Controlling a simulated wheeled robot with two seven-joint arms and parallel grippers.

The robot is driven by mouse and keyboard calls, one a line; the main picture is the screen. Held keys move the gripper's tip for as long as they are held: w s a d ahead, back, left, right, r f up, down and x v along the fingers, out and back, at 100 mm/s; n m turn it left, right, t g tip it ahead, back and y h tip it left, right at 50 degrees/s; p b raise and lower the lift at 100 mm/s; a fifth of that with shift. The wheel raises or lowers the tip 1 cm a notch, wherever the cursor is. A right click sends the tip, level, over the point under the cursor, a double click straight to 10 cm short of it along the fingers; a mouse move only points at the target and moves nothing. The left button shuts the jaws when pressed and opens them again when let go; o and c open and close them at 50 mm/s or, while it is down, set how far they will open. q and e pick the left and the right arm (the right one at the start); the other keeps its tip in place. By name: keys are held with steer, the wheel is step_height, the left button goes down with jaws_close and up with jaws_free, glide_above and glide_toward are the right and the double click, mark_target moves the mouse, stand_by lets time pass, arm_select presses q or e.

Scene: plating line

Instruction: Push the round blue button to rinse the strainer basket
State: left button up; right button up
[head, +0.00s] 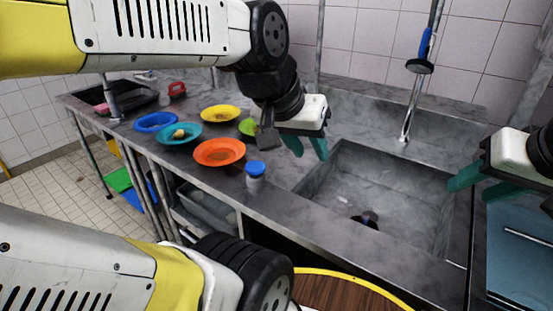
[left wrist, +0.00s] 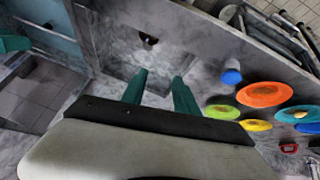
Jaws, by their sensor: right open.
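A short pale cylinder with a round blue top (head: 256,168) stands on the counter left of the sink; it also shows in the left wrist view (left wrist: 231,74). It is the only round blue button-like thing I see, but I cannot tell if it is a button or a lidded jar. A small dark thing (head: 368,218) lies on the sink floor; I cannot tell whether it is the strainer basket or the drain. My left gripper (head: 306,148) is open and empty above the sink's left edge, apart from the blue top. My right gripper (head: 482,184) is open and empty by the sink's right edge.
Orange (head: 220,152), teal (head: 184,139), yellow (head: 221,114) and blue (head: 155,122) plates and a partly hidden green one (head: 248,126) lie on the counter. A tap with a blue-handled spray head (head: 419,66) rises behind the sink (head: 400,185). A grey bin sits below the counter.

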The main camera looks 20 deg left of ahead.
arm_select(q)
jaws_close()
stand_by(1.4)
